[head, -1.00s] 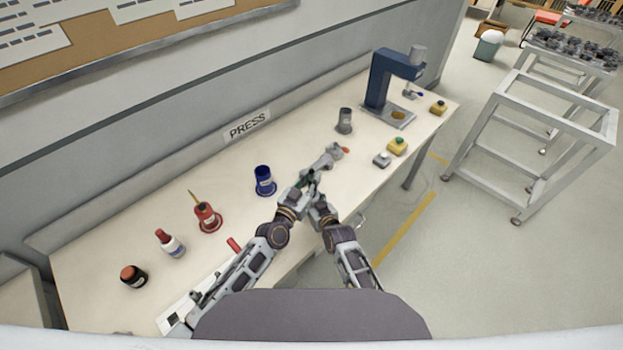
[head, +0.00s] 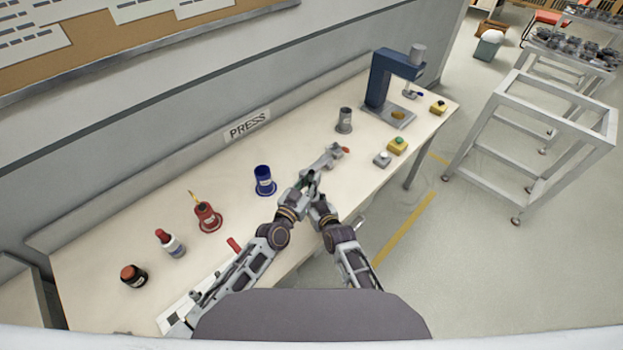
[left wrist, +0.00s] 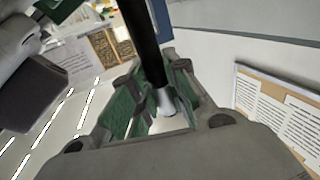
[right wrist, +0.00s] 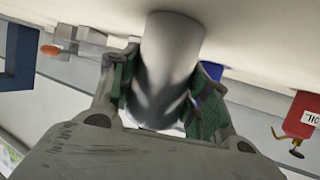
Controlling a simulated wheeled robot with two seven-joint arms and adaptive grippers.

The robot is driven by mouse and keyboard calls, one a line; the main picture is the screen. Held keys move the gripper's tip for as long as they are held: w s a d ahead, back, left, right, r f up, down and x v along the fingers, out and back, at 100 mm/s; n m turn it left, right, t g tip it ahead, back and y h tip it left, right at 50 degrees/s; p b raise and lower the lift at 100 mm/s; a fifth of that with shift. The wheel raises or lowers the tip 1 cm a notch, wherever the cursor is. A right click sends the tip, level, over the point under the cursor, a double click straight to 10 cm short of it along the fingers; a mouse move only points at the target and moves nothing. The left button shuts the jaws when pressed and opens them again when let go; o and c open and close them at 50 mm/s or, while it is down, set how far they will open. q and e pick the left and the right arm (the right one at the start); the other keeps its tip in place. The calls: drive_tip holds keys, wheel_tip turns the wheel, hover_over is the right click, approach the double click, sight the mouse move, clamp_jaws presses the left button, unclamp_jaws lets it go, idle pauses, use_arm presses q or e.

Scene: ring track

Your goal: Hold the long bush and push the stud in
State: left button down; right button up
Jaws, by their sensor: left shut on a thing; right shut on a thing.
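My left gripper (head: 312,182) is the higher one, over the front part of the bench. In the left wrist view its green-padded fingers (left wrist: 160,95) are shut around a slim part with a silver end and a black shaft, which I take as the stud (left wrist: 148,45). My right gripper (head: 320,205) is just below and close to it. In the right wrist view its fingers (right wrist: 168,95) are shut on a thick, smooth grey cylinder, the long bush (right wrist: 170,50). The grippers hide both parts in the head view. Whether stud and bush touch cannot be told.
A grey fixture with an orange tip (head: 330,157) lies just beyond the grippers. A blue cup (head: 264,180), a red pot (head: 208,218), bottles and a grey cylinder (head: 344,120) stand on the bench (head: 225,160). A blue press (head: 380,80) and button boxes (head: 397,146) are farther right.

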use_arm(q)
drive_tip(key=shift+f, duration=1.4)
idle(0.5)
drive_tip(key=c, duration=1.3)
unclamp_jaws()
drive_tip(key=shift+s+f, duration=0.1)
drive_tip(key=shift+s+f, duration=0.1)
drive_tip(key=shift+s, duration=0.05)
drive_tip(key=shift+v, duration=5.8)
drive_tip(key=shift+a, duration=0.2)
use_arm(e)
drive_tip(key=o, duration=1.2)
